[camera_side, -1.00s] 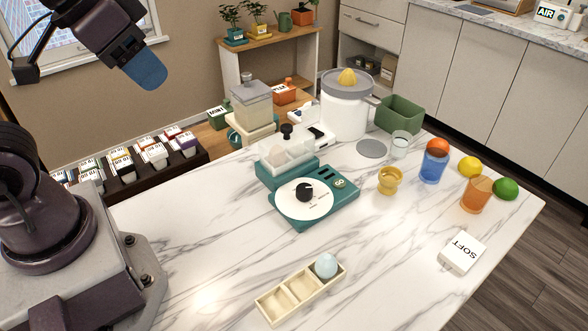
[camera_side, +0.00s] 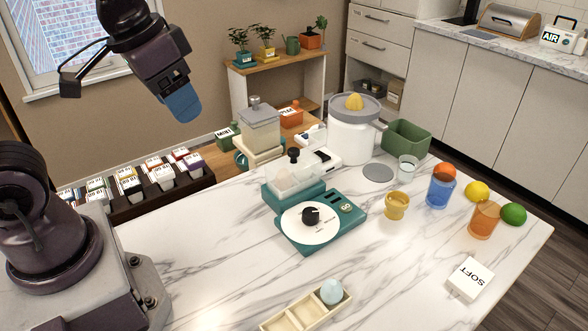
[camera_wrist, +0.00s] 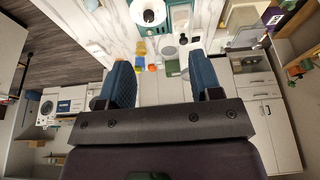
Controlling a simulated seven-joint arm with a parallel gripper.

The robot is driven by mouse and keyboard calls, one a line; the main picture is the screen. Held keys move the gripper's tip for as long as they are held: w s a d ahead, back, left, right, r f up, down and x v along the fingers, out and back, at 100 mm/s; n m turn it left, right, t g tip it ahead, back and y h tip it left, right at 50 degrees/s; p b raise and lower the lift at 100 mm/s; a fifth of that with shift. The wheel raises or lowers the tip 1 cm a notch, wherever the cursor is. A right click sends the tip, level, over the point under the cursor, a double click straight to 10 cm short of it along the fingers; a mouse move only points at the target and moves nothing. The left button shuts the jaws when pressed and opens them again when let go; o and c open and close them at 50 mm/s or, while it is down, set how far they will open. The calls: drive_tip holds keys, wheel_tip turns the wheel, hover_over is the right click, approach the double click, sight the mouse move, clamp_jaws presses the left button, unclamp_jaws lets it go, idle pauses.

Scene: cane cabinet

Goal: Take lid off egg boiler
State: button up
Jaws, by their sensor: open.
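A cream egg tray (camera_side: 290,318) with a light blue egg (camera_side: 331,291) lies in front. The table's left part is clear.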

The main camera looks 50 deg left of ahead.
drive_tip(key=w+a+f+g, duration=0.2)
drive_tip(key=w+f, duration=0.1)
drive_tip(key=w, duration=0.6)
drive_tip(key=n+g, duration=0.2)
hover_over(294, 150)
wheel_tip(294, 150, down, 6)
drive_tip(key=shift+n, duration=0.3)
drive_tip(key=f, duration=0.7)
drive_tip(key=shift+s+a+f, duration=0.15)
drive_tip(key=shift+a+f, duration=0.1)
wheel_tip(294, 150, down, 5)
drive_tip(key=shift+d+f, duration=0.1)
drive_tip(key=shift+d, duration=0.05)
drive_tip(key=c, duration=1)
